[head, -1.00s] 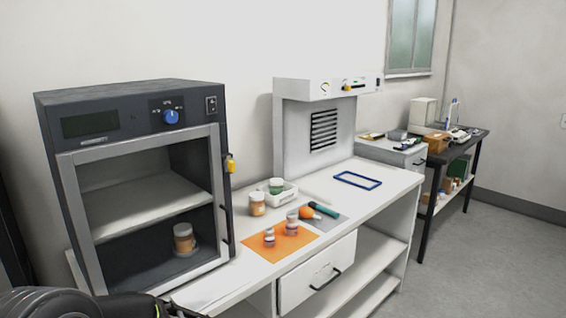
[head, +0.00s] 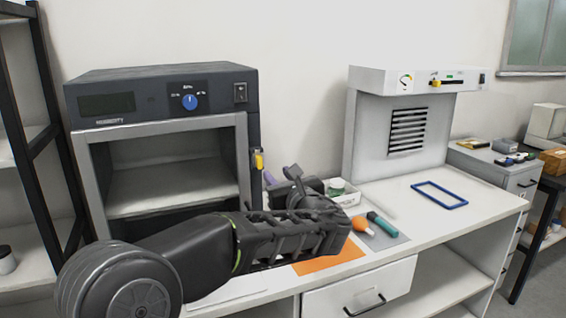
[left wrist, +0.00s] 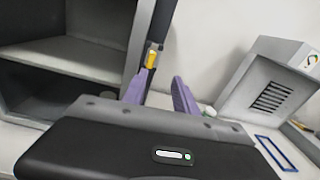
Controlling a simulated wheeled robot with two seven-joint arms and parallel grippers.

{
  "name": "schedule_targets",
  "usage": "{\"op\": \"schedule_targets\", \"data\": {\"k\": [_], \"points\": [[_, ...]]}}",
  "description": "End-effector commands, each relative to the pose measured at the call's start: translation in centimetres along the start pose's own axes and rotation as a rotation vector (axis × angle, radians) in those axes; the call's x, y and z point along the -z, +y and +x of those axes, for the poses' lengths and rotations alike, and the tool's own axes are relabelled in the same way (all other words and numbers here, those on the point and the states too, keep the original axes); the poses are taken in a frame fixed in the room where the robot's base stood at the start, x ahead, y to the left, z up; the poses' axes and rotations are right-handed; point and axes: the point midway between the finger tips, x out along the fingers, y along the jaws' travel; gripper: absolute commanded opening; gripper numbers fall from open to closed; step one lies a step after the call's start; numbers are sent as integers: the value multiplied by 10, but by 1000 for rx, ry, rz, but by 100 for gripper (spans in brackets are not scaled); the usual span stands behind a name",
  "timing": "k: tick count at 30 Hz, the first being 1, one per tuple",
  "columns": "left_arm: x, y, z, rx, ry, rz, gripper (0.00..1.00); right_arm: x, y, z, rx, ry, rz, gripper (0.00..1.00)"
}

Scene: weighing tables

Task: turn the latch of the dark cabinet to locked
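The dark cabinet (head: 160,76) stands on the left end of the white bench, with a grey-framed front and a blue knob (head: 190,102). Its latch, a small yellow piece (head: 258,160), sits at the right edge of the front. It also shows in the left wrist view (left wrist: 151,60), upright or slightly tilted. My left gripper (head: 281,176) is just right of and below the latch in the head view. In the left wrist view its purple fingers (left wrist: 160,92) are spread, with the latch beyond the gap, nearer the left finger. They look empty and apart from it. My right gripper is not in view.
An orange mat (head: 330,262), an orange bulb (head: 362,224) and a teal-handled tool (head: 382,225) lie on the bench (head: 455,232), partly behind my arm. A dark shelf rack (head: 48,140) stands left.

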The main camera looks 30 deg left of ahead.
Motion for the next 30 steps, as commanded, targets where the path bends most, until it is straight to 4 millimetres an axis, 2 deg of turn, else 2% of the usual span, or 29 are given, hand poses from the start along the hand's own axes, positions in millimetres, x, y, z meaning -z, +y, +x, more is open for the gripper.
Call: {"op": "schedule_targets", "data": {"k": [4,17,23,30], "points": [[-8,10,0,-41,-33,74,35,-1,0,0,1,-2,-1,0],[-7,9,2,-39,-29,91,35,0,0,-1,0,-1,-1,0],[-8,10,21,-40,-27,91,35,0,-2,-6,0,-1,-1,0],[-10,12,59,-40,-27,91,35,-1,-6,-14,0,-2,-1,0]]}}
